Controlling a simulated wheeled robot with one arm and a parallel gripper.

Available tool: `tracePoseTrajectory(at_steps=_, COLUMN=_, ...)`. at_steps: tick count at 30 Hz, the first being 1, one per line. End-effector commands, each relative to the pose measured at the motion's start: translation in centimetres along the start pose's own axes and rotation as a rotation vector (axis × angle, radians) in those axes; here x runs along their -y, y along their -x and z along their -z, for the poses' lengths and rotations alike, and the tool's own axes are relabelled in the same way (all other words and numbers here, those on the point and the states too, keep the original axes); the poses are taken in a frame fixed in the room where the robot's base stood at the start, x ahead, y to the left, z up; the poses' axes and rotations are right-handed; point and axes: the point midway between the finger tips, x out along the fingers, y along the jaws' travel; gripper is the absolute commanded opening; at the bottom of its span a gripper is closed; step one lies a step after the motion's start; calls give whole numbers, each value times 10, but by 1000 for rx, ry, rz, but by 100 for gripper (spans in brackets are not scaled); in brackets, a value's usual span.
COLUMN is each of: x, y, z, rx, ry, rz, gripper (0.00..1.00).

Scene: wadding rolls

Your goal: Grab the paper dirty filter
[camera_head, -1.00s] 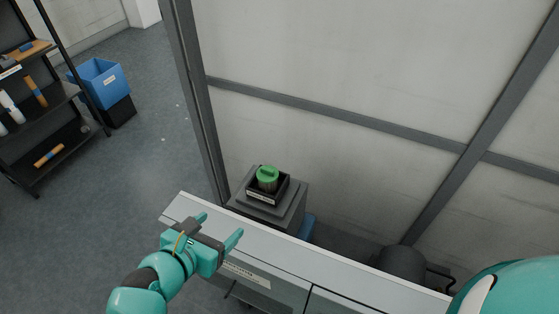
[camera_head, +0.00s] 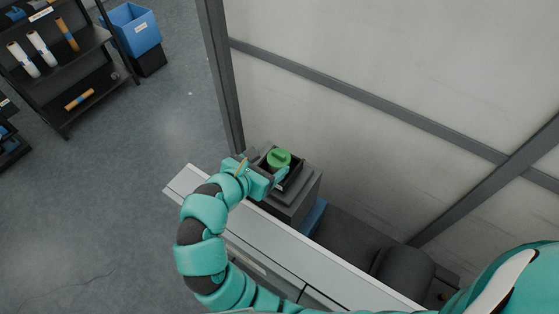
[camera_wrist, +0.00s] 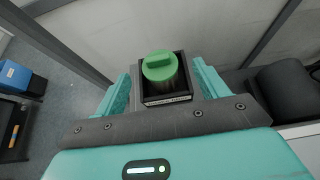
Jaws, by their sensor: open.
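A round green-topped object (camera_head: 280,158) sits upright in a small black tray (camera_head: 293,181) on a grey pedestal; I take it for the filter, though no paper is clear to see. My gripper (camera_head: 260,172) is open at the near left edge of the tray. In the wrist view its two teal fingers (camera_wrist: 160,85) stand apart, left and right of the tray. They hold nothing.
A grey-white counter (camera_head: 185,180) runs below my arm. A wall with metal beams (camera_head: 370,95) stands close behind the pedestal. A black shelf (camera_head: 75,60) with white and orange rolls and a blue bin (camera_head: 135,32) are at upper left. Open floor lies left.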

Motion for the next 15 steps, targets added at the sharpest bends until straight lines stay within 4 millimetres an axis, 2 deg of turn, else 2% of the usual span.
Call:
tracePoseTrajectory(at_steps=7, x=0, y=-31, z=-1, rx=0, ry=1, rz=3, gripper=72)
tracePoseTrajectory(at_steps=15, x=0, y=-43, z=-1, rx=0, ry=-1, rz=1, gripper=72)
